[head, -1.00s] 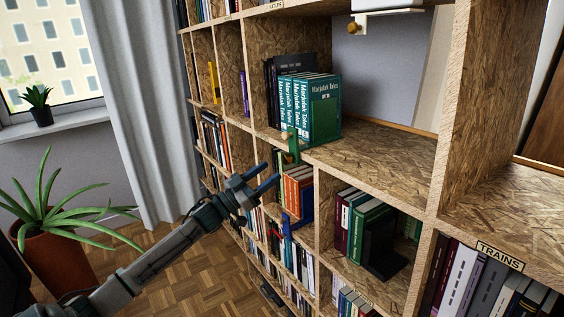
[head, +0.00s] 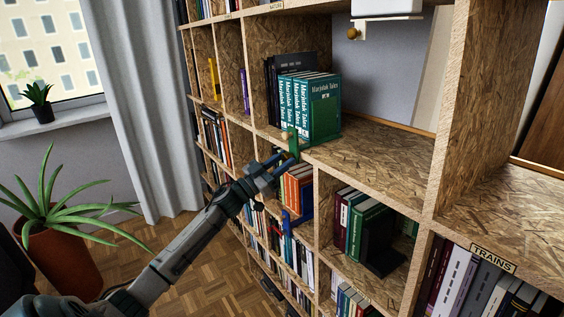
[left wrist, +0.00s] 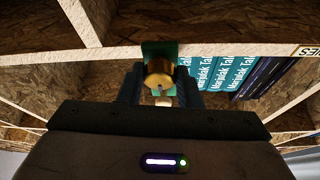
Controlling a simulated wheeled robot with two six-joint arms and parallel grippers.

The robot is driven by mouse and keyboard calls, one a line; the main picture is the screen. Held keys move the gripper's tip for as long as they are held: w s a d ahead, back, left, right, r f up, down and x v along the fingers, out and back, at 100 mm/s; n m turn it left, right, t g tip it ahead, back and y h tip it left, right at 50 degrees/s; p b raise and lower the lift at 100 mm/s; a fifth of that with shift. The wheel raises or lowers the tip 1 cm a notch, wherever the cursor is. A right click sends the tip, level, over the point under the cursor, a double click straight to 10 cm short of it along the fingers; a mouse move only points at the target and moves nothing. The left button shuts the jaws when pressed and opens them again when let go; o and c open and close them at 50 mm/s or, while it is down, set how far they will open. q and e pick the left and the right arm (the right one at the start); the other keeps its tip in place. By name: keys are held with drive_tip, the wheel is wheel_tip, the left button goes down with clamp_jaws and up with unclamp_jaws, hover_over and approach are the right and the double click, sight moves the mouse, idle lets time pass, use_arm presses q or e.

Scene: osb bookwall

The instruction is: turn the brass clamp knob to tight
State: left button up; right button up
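In the left wrist view the round knob (left wrist: 159,76) shows in front of the green plate (left wrist: 160,48). My left gripper (head: 281,157) is just in front of and below the knob in the head view. In the left wrist view its two dark fingers (left wrist: 160,88) are apart, one on each side of the knob. I cannot tell whether they touch it. My right gripper is not in view.
A blue clamp (head: 290,221) sits on the lower shelf's edge, near my left arm. A black bookend (head: 381,247) stands in the lower compartment. The shelf right of the green books (head: 375,155) is bare. A potted plant (head: 60,245) stands at left.

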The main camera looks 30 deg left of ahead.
use_arm(q)
drive_tip(key=c, duration=0.4)
